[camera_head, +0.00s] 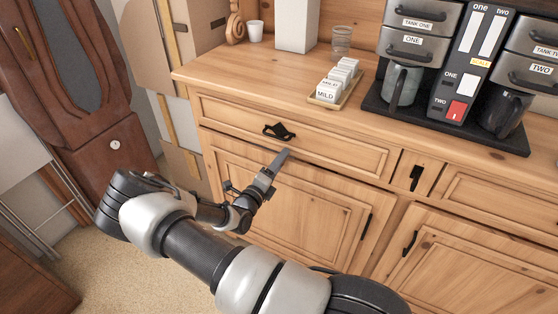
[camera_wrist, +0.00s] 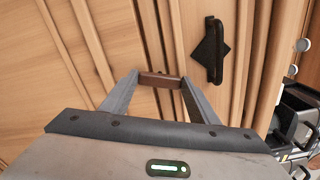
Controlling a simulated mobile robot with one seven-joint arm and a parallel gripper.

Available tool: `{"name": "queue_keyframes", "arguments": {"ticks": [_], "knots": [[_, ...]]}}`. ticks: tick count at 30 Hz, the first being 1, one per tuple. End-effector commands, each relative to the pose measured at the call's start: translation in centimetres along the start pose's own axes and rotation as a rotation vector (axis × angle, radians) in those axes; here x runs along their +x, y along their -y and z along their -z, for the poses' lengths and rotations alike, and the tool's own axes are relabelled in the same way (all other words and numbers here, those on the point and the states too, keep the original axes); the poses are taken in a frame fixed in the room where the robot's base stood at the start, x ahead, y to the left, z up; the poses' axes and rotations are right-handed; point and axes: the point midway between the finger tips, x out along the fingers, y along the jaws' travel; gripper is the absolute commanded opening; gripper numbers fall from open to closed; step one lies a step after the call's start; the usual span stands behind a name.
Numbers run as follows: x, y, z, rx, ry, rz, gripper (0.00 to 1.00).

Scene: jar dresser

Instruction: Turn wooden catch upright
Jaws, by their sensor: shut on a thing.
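The wooden catch (camera_wrist: 160,80) is a small dark brown block in the wrist view. It sits between the two grey fingertips of my gripper, and its visible long side runs across the gap from finger to finger. That side lies roughly crosswise to the long side of the black drawer handle beside it. My gripper (camera_head: 279,159) is shut on the catch, with a finger at each end of it. In the head view my gripper is at the dresser front, just below the drawer; the catch is hidden there.
The black drawer handle (camera_head: 279,131) is close above my gripper and shows in the wrist view (camera_wrist: 212,50). A cupboard door (camera_head: 300,190) is below. The dresser top (camera_head: 225,66) bears a coffee machine (camera_head: 425,55), a packet tray (camera_head: 349,98) and cups.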

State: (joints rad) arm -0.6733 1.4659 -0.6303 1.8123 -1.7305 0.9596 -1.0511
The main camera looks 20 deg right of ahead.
Motion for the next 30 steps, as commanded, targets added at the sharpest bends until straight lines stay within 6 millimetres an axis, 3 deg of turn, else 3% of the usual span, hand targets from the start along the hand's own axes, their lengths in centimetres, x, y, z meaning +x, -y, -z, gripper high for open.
{"name": "queue_keyframes", "arguments": {"ticks": [13, 30], "knots": [[-0.02, -0.07, 0.01, -0.285, 0.000, -0.001, 0.32], [-0.02, -0.14, 0.06, -0.355, 0.000, -0.001, 0.32]]}}
